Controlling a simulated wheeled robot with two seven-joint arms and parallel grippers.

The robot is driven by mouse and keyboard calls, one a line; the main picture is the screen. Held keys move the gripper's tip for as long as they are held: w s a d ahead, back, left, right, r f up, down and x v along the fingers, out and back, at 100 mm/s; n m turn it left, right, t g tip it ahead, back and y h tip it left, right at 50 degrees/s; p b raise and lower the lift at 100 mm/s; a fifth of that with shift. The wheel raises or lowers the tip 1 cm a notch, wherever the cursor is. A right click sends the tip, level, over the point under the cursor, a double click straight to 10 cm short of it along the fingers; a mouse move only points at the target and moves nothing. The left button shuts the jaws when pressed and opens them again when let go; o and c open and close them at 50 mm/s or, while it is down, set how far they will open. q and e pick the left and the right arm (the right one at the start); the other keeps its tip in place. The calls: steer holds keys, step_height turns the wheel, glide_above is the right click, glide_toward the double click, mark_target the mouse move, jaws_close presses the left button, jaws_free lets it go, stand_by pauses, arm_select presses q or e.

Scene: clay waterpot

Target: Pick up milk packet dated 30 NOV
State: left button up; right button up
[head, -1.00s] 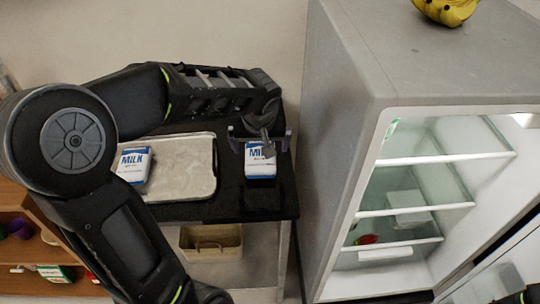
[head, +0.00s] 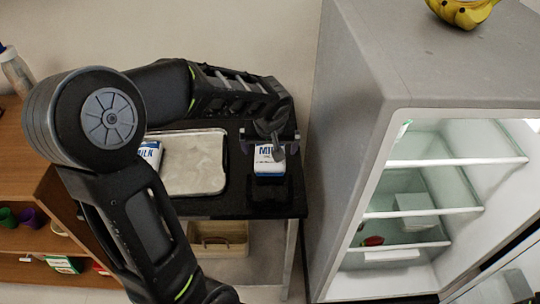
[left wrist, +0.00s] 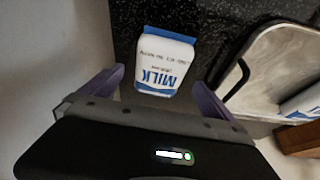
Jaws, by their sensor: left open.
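A white and blue milk packet (head: 269,161) stands on the black counter, right of the tray. In the left wrist view the same packet (left wrist: 165,62) shows the word MILK and a small printed line that I cannot read. My left gripper (head: 270,146) is open over this packet and partly covers it. In the left wrist view the packet lies ahead of the gap between my left fingers (left wrist: 159,82), apart from both. A second milk packet (head: 151,154) is at the tray's left side, partly hidden by my arm. Its date cannot be seen. My right gripper is not in view.
A pale tray (head: 222,187) lies on the black counter (head: 275,200). A grey fridge (head: 360,130) stands open close to the right, with bananas (head: 464,12) on top. A wooden shelf (head: 22,178) is at the left.

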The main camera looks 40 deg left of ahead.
mark_target(270, 154)
arm_select(q)
steer(key=x, duration=0.4)
steer(key=shift+w+f, duration=0.1)
steer(key=shift+f, duration=0.3)
steer(key=shift+c, duration=0.2)
steer(key=c, duration=1.7)
